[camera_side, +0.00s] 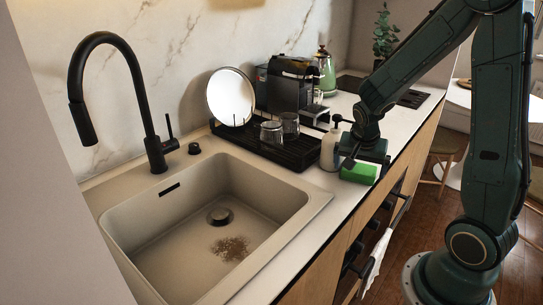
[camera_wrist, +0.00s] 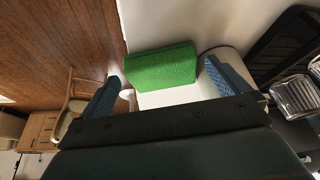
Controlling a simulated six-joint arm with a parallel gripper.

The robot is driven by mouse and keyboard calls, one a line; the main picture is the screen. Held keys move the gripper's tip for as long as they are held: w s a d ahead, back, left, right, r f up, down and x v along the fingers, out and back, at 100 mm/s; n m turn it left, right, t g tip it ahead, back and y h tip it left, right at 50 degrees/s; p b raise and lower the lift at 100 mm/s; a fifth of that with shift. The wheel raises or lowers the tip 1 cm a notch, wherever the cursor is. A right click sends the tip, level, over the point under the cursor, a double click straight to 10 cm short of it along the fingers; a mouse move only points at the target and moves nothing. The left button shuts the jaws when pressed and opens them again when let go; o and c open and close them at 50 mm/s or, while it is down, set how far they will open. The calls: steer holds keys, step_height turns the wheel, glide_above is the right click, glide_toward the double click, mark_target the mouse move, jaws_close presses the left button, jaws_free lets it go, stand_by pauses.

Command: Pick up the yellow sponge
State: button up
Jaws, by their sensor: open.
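The sponge (camera_side: 358,173) shows a green face in both views; I see no clear yellow on it. It lies on the white counter near its front edge, beside the soap bottle. In the wrist view the sponge (camera_wrist: 161,65) lies ahead of my fingers, across the space between them. My gripper (camera_side: 364,157) is open, just above and behind the sponge in the side view. In the wrist view my gripper (camera_wrist: 165,88) has its two blue fingers spread wide with nothing held. Whether a finger touches the sponge cannot be told.
A pale soap bottle (camera_side: 330,149) stands close to the left of my gripper. A black drying rack (camera_side: 296,153) with glasses and a round plate (camera_side: 231,97) is further left. The sink (camera_side: 210,225) lies at the front left. The counter edge drops off beside the sponge.

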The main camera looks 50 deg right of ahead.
mark_target(358, 173)
steer(key=shift+x, duration=0.85)
steer(key=c, duration=0.9)
steer(key=shift+o, duration=0.2)
steer(key=shift+r, duration=0.1)
step_height(358, 173, up, 10)
stand_by(0.3)
